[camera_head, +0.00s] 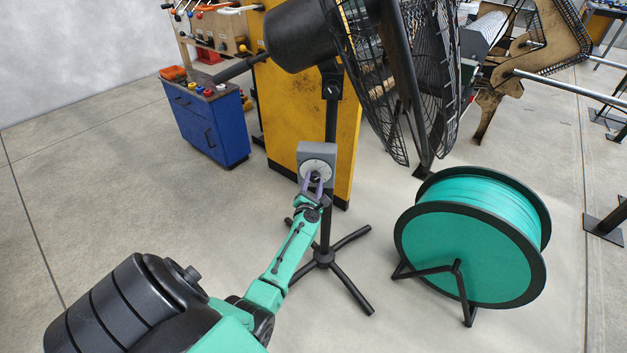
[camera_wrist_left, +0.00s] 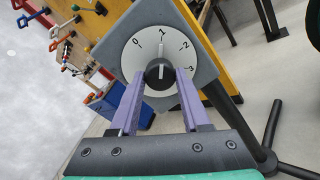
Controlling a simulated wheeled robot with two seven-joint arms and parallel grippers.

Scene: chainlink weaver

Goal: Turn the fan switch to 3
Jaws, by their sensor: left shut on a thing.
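The fan switch (camera_head: 317,153) is a grey box on the black fan stand, with a round white dial (camera_wrist_left: 142,48) marked 0, 1, 2 and 3. At the dial's middle is a small dark knob (camera_wrist_left: 160,72) with a light pointer mark, which appears to point up toward 1. My left gripper (camera_head: 314,181) reaches the dial from below. Its two purple fingers, also in the left wrist view (camera_wrist_left: 160,80), are shut on the knob, one on each side. The fan (camera_head: 300,35) has a black motor housing and wire cage above the switch. My right gripper is not in view.
The fan stand's black feet (camera_head: 325,258) spread on the floor below. A teal cable reel (camera_head: 465,255) stands to the right, close by. A yellow panel (camera_head: 285,110) is behind the stand, and a blue cabinet (camera_head: 208,125) is at left. The floor at left is clear.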

